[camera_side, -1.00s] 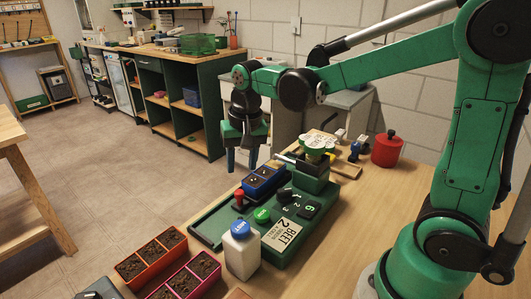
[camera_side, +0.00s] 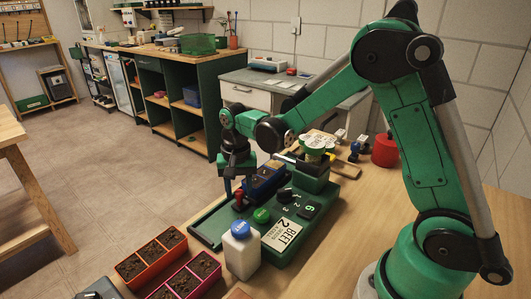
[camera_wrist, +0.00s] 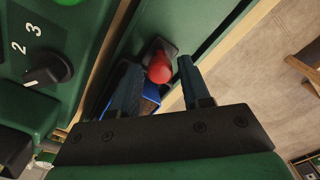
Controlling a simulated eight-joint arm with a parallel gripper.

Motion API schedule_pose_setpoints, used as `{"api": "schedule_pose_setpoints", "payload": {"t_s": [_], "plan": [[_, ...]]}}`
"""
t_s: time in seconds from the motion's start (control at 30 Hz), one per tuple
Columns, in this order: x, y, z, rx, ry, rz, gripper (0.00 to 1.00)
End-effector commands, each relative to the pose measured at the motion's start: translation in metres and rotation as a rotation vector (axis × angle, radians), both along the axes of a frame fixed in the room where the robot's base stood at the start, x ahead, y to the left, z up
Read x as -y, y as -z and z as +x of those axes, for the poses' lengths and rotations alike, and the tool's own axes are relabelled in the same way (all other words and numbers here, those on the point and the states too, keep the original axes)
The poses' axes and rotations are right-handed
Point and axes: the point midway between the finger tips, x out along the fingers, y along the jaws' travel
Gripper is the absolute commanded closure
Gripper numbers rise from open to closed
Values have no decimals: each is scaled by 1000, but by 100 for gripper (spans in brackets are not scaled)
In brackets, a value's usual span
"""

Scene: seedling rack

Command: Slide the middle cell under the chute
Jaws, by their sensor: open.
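A blue seedling tray (camera_side: 267,175) with several cells sits in the channel of the green seeder (camera_side: 292,222). The chute area, below the green hopper (camera_side: 317,146), is at the tray's far end; which cell lies under it cannot be told. A red knob (camera_wrist: 159,69) stands at the tray's near end. My gripper (camera_wrist: 156,65) is open, with one finger on each side of the knob and no visible grip on it. In the side view my gripper (camera_side: 233,190) is low at the tray's near end and partly hides the tray and knob.
A white bottle with a blue cap (camera_side: 241,250) stands close in front of the seeder. Orange (camera_side: 150,254) and magenta (camera_side: 186,282) soil trays lie at the near left. A red canister (camera_side: 386,150) is behind. The near channel (camera_side: 207,224) is empty.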

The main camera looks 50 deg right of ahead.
Motion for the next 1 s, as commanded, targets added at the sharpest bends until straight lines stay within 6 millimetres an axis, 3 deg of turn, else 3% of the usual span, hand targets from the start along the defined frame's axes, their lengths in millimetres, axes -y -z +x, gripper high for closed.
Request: {"api": "schedule_pose_setpoints", "payload": {"t_s": [0.07, 0.1, 0.23, 1.0], "plan": [[0, 0, 0, 0, 0, 0, 58], [0, 0, 0, 0, 0, 0, 64], [0, 0, 0, 0, 0, 0, 100], [0, -1, 0, 0, 0, 0, 100]]}}
